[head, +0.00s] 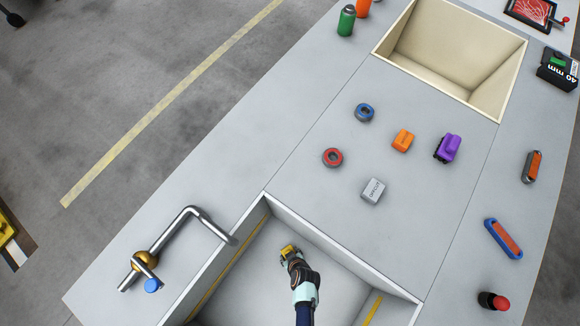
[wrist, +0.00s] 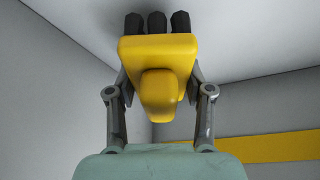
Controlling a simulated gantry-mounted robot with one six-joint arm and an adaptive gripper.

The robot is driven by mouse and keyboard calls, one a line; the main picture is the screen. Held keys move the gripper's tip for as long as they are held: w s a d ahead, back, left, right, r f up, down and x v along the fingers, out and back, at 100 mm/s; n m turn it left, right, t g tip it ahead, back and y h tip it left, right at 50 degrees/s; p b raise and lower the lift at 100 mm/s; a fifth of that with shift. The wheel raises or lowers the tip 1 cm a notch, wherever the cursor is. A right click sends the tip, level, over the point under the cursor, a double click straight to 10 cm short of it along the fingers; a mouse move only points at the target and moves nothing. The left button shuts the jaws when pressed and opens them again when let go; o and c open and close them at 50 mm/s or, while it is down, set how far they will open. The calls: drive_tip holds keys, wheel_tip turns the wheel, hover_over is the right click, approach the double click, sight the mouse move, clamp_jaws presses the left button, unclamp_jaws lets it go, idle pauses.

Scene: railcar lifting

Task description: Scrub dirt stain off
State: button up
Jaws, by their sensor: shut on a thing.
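My gripper (head: 287,259) is down inside the grey sink basin (head: 320,237) and is shut on a yellow scrub brush. In the wrist view the brush (wrist: 158,75) sits between my two fingers, with its yellow back and knob facing the camera. Its dark bristle tufts point away, close to a pale basin surface; I cannot tell whether they touch it. The brush also shows small in the head view (head: 288,250). I see no clear dirt stain in either view; part of the basin surface is hidden behind the brush and my arm.
A faucet (head: 190,215) reaches over the basin's left wall. Red and blue rings, an orange block (head: 403,140), a purple piece (head: 448,148) and a grey block (head: 373,191) lie on the counter beyond. A beige bin (head: 450,60) is sunk farther back. Basin walls surround my gripper.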

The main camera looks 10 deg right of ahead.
drive_tip(key=shift+s+a+r+p, duration=0.1)
drive_tip(key=shift+r+p, duration=0.25)
drive_tip(key=shift+r, duration=0.3)
drive_tip(key=shift+w+r+p, duration=0.2)
drive_tip(key=shift+r+p, duration=0.5)
drive_tip(key=shift+r, duration=0.1)
drive_tip(key=shift+r+p, duration=1.2)
drive_tip(key=shift+r, duration=0.1)
